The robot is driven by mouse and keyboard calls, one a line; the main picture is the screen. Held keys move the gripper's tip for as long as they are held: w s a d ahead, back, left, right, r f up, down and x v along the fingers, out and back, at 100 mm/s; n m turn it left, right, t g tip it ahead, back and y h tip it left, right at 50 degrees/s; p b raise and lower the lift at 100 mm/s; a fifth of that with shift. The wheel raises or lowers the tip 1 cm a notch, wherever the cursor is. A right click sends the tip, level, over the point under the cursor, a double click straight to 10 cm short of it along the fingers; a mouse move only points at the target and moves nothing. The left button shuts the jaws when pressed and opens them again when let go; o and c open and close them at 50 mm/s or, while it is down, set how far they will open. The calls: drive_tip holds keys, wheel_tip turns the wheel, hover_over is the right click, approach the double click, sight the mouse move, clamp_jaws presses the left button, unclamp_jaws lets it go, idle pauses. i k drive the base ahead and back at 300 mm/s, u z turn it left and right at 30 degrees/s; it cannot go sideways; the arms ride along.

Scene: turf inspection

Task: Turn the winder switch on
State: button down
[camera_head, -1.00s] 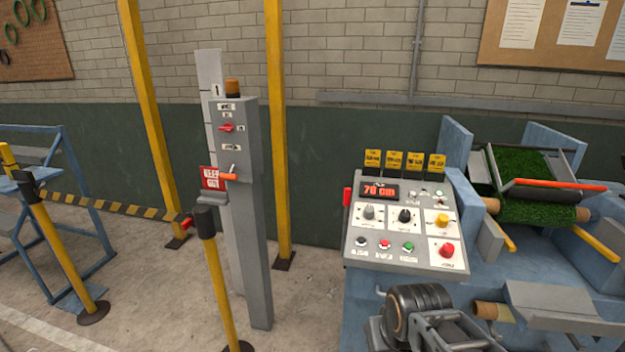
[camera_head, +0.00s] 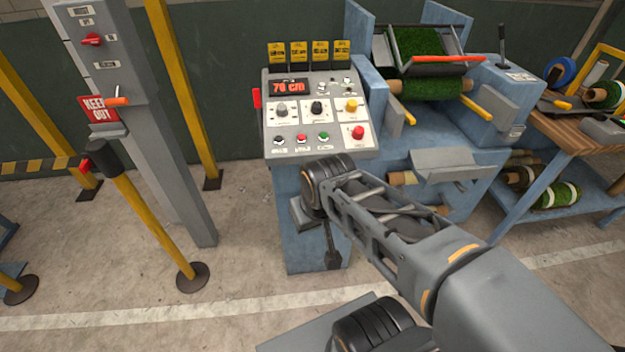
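A grey control panel (camera_head: 368,132) stands on a blue machine, with a red "70 cm" display (camera_head: 289,87). It carries a grey knob (camera_head: 281,112), a black knob (camera_head: 317,108), a yellow knob (camera_head: 351,105), a red mushroom button (camera_head: 358,132) and several small buttons. A red rotary switch (camera_head: 92,40) sits on a grey post at the left. The labels are too small to read, so I cannot tell which one is the winder switch. My gripper (camera_head: 333,262) hangs below the panel's front edge, pointing down and apart from the controls. Its fingers are too small to judge.
A yellow barrier post (camera_head: 150,212) and a "KEEP OUT" sign (camera_head: 97,109) stand left of the panel. Green turf (camera_head: 432,88) lies on the machine at the right. A wooden bench (camera_head: 565,128) with rolls is farther right.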

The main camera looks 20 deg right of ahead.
sight(358, 132)
drive_tip(key=u, duration=0.5)
drive_tip(key=k, duration=0.95)
drive_tip(key=z, duration=0.8)
drive_tip(key=i, duration=0.65)
drive_tip(key=z, duration=0.25)
